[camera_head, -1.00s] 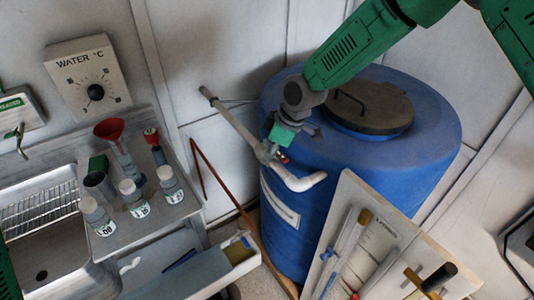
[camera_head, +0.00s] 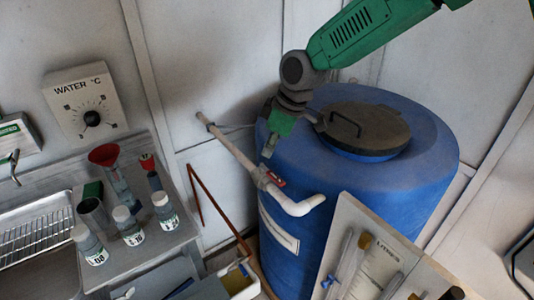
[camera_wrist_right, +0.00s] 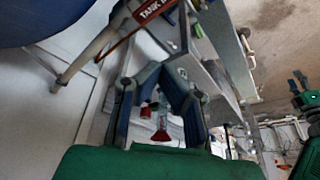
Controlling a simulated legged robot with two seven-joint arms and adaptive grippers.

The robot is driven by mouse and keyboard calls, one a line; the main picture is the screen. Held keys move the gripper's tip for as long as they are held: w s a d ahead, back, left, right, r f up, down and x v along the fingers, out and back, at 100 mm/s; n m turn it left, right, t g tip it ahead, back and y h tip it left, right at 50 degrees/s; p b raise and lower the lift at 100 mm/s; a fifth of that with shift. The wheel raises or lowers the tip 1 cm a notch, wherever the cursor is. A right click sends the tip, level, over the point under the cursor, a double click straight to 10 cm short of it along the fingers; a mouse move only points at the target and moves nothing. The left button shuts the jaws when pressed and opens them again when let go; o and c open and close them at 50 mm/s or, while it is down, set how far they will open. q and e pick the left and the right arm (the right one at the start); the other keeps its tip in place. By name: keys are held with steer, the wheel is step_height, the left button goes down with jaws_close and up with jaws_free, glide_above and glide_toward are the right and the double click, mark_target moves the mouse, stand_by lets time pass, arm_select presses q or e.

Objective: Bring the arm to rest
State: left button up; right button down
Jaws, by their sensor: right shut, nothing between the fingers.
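My right arm (camera_head: 350,35) comes in from the upper right over the blue tank. My right gripper (camera_head: 268,152) points down, shut and empty, a little above the white pipe (camera_head: 240,152) and its red valve handle (camera_head: 277,180). It looks apart from both. In the wrist view its two dark fingers (camera_wrist_right: 160,68) lean together, with nothing held between them. At the right edge of the wrist view is a green and black arm part with small prongs (camera_wrist_right: 298,80), perhaps my left gripper; its state is unclear. The head view does not show my left gripper.
The blue tank (camera_head: 400,170) with a dark lid (camera_head: 365,128) stands under my right arm. Left are a sink (camera_head: 40,235), several bottles (camera_head: 128,225), a red funnel (camera_head: 103,154) and a water dial (camera_head: 90,100). A pale board (camera_head: 345,225) stands in front of the tank. The wall area between dial and tank is clear.

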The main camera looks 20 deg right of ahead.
steer(key=s+f+m+b, duration=0.25)
steer(key=s+f, duration=0.25)
steer(key=f, duration=0.4)
steer(key=s+f+m+g+b, duration=0.1)
steer(key=s+f+b, duration=0.3)
steer(key=f, duration=0.5)
steer(key=s+f+m+b, duration=0.1)
steer(key=s+f, duration=0.5)
steer(key=f, duration=0.3)
arm_select(q)
step_height(320, 180, down, 15)
steer(key=b, duration=0.7)
steer(key=shift+a+f+b, duration=0.2)
steer(key=shift+a+b, duration=0.1)
steer(key=shift+b, duration=0.1)
arm_select(e)
steer(key=s+d+f+m+h, duration=0.1)
steer(key=s+d+f+m, duration=0.2)
steer(key=s+f, duration=0.4)
steer(key=s+d+f+m+h, duration=0.2)
steer(key=s+d+f, duration=0.3)
steer(key=s, duration=0.9)
steer(key=shift+d+f+m+g, duration=0.25)
steer(key=shift+f+m, duration=0.2)
steer(key=shift+f, duration=0.45)
steer(key=shift+a, duration=0.15)
